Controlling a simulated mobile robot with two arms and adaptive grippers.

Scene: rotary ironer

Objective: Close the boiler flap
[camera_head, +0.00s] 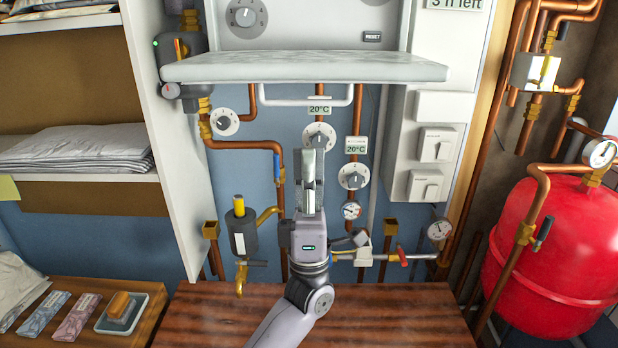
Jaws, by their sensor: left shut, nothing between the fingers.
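The boiler flap (300,68) is a pale, wide panel that stands open, sticking out level from the front of the white boiler (290,22). A white bar-shaped handle (305,101) shows just below the flap. My left gripper (311,156) is in the middle of the view, below the flap and the handle, with its fingers pointing up. It is shut and empty, and in the picture it is apart from the flap. It hides part of the pipes and a dial behind it. My right gripper is not in view.
Copper pipes and dials (353,177) cover the blue wall behind my left gripper. A wooden worktop (400,315) lies below. A white shelf unit (150,130) stands at left, and a red tank (560,255) at right.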

